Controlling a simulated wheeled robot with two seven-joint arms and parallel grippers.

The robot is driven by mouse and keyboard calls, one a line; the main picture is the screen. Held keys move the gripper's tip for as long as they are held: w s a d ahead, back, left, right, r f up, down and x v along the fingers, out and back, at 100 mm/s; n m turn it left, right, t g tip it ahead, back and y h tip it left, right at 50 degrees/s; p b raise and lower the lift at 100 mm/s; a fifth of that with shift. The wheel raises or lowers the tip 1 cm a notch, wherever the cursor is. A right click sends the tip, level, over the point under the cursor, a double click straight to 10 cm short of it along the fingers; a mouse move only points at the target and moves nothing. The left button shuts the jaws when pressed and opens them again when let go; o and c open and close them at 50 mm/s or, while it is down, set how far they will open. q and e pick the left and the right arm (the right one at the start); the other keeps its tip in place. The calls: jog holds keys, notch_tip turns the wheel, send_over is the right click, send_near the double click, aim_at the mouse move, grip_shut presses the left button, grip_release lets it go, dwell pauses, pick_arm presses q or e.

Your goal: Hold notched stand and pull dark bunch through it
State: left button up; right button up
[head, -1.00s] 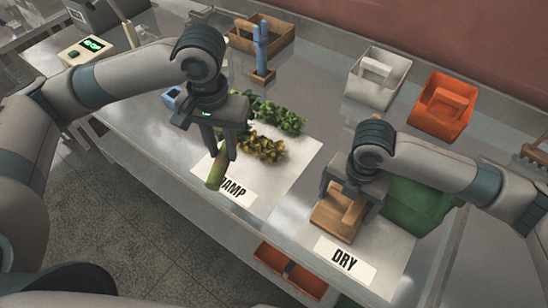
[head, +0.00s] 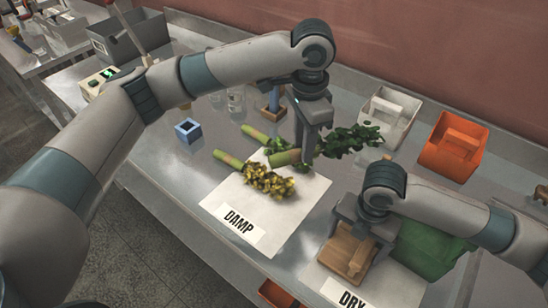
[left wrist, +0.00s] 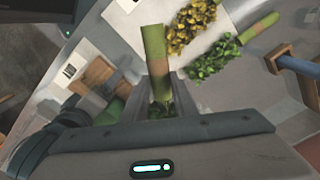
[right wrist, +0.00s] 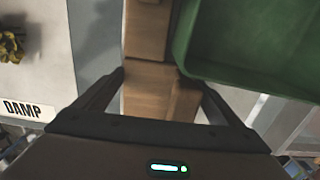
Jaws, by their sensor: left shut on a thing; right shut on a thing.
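The notched stand (head: 345,252) is a light wooden block on the sheet with the DRY label. My right gripper (head: 362,240) is shut on it; the stand also fills the middle of the right wrist view (right wrist: 148,90). My left gripper (head: 303,155) is shut on the dark bunch, which has dark green leaves (head: 352,141) and a pale green stem (head: 284,158). The bunch is held roughly level, stem to the left and leaves to the right, apart from the stand. In the left wrist view its stem (left wrist: 153,50) points away from the jaws. The notch is not clearly visible.
A yellow-leaved bunch (head: 270,181) and another green bunch (head: 256,133) lie at the DAMP sheet (head: 285,220). A green bin (head: 430,248) stands right beside the stand. White (head: 388,115) and orange (head: 455,148) bins stand behind. A blue box (head: 188,130) is at left.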

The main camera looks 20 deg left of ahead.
pick_arm(q)
jog(key=w+d+r+m, duration=0.2)
jog(key=d+m, duration=0.3)
jog(key=d, duration=0.2)
jog(key=w+d+r+m, duration=0.1)
jog(key=d+r+m, duration=0.2)
jog(key=d+m, duration=0.3)
jog(key=shift+w+d, duration=0.4)
jog(key=shift+d, duration=0.1)
jog(key=shift+f, duration=0.25)
jog(key=shift+f, duration=3.4)
jog(key=w+a, duration=0.2)
jog(key=a, duration=0.5)
jog(key=w+a, duration=0.3)
jog(key=a, duration=0.4)
jog(key=shift+w, duration=0.35)
jog(key=shift+a+r, duration=0.1)
jog(key=shift+a, duration=0.05)
